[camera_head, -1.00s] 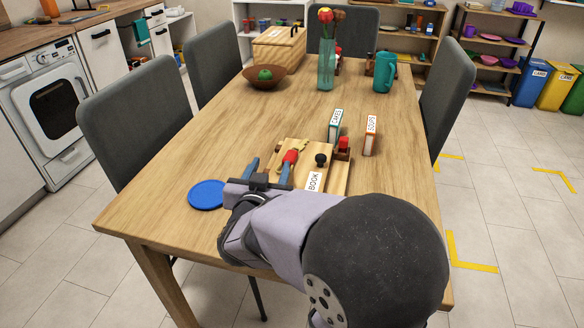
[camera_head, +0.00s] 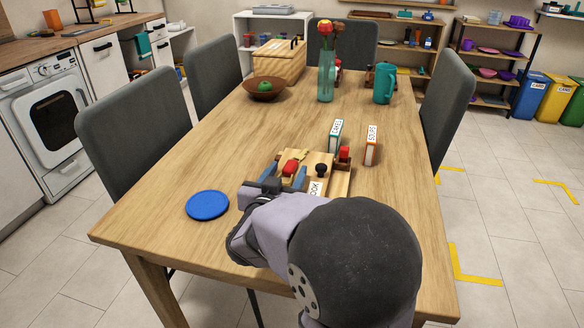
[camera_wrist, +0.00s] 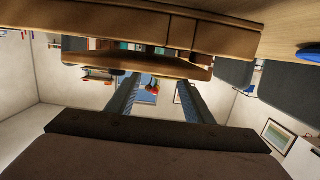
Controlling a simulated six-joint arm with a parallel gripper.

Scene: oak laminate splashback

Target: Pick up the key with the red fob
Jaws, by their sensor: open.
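A red piece that looks like the key's red fob (camera_head: 290,167) shows at the left of a light wooden stand (camera_head: 320,160) on the table. The key's metal part cannot be made out. My gripper (camera_head: 284,174) is open, its two blue fingers on either side of the red piece as seen in the head view. I cannot tell whether they touch it or how high they are. In the wrist view my gripper (camera_wrist: 164,80) shows two spread fingers below a wooden edge (camera_wrist: 140,64), with the picture upside down; no key is clear there.
A second red piece (camera_head: 344,152) and a dark knob (camera_head: 321,170) are on the stand's right. A blue plate (camera_head: 207,205) lies left.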

